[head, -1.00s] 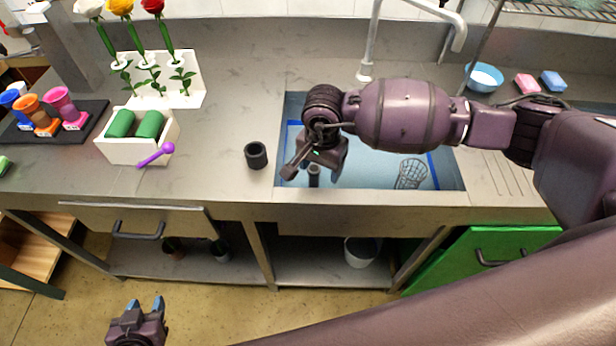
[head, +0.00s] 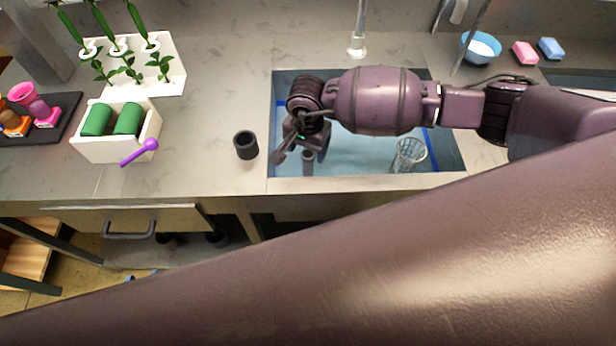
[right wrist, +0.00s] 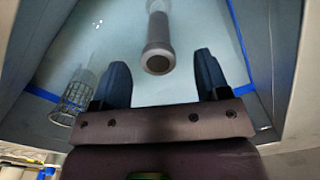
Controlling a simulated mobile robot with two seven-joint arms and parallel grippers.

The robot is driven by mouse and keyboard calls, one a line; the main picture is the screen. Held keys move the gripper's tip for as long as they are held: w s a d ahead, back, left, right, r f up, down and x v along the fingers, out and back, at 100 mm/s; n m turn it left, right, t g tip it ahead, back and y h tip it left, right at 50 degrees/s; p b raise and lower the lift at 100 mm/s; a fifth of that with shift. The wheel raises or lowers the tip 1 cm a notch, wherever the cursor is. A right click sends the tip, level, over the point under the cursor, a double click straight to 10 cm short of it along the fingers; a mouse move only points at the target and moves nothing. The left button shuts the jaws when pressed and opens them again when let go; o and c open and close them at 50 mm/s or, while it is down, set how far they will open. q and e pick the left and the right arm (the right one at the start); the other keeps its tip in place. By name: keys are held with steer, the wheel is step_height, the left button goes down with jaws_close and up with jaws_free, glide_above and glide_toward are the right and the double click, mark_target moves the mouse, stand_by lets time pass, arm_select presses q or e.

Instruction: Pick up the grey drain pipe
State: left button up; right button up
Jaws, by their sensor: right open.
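The grey drain pipe (head: 308,163) stands in the blue-lined sink (head: 350,184), just below my right gripper (head: 297,150) in the head view. In the right wrist view the pipe (right wrist: 158,42) shows its round end toward the camera, between and beyond the two dark fingers of the right gripper (right wrist: 160,78). These fingers are spread apart with nothing between them. Only small blue fingertips of my left gripper (head: 141,276) show past the large arm link in front; the rest is hidden.
A wire basket (head: 408,155) is in the sink, right of the pipe; a dark hollow cylinder (head: 246,146) stands on the counter, left of the sink. A white box (head: 105,150) with green rolls, a purple scoop (head: 139,152) and a flower stand (head: 170,75) are farther left.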

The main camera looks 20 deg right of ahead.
mark_target(308, 153)
steer(key=shift+d+f, duration=0.15)
steer(key=shift+f, duration=2.1)
jaws_close()
